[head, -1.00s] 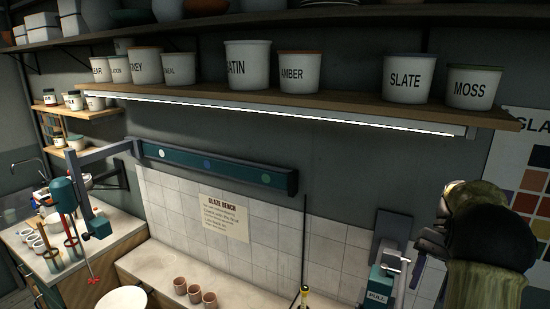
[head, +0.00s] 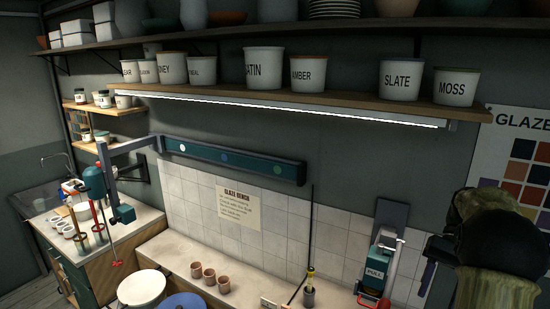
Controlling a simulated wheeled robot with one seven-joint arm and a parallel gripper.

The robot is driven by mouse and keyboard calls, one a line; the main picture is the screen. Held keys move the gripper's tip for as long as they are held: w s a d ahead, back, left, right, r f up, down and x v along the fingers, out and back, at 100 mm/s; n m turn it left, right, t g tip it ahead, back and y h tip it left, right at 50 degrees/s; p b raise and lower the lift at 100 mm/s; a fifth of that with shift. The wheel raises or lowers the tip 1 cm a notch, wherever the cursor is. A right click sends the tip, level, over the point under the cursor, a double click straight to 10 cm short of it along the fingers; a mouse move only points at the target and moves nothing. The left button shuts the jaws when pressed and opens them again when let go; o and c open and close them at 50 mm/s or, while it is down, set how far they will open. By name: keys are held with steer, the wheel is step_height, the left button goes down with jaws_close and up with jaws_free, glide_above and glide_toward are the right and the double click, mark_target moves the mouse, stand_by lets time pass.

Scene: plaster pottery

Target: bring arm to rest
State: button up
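My arm shows at the right edge of the head view as a bulky dark and olive-green shape, in front of the wall and the right part of the bench. What looks like my gripper (head: 429,277) points down and left at its lower left side. Only a dark narrow part of it shows, and its fingers are mostly hidden by the arm. I cannot tell if it is open or shut. I see nothing held in it.
A teal pull dispenser (head: 375,275) stands left of my gripper. Several terracotta cups (head: 209,277) sit on the bench (head: 185,249). A stirrer arm (head: 95,185) stands at left. A shelf (head: 330,103) of labelled tubs runs above.

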steer(key=s+a+f+n+t+h, duration=0.2)
steer(key=s+a+f+t, duration=0.15)
steer(key=a, duration=0.25)
steer(key=s+a+f+n+t+h, duration=0.1)
steer(key=s+a+f+t+h, duration=0.2)
steer(key=a, duration=0.4)
steer(key=s+a+f+n+t+h, duration=0.1)
steer(key=a+f+n+t, duration=0.15)
steer(key=a+f, duration=0.3)
steer(key=s+b+x, duration=0.3)
steer(key=b+x, duration=1.3)
steer(key=b, duration=0.1)
steer(key=shift+s+a+f, duration=0.25)
steer(key=shift+a+f, duration=0.3)
steer(key=shift+f, duration=0.15)
steer(key=shift+d+m, duration=0.1)
steer(key=shift+m, duration=0.15)
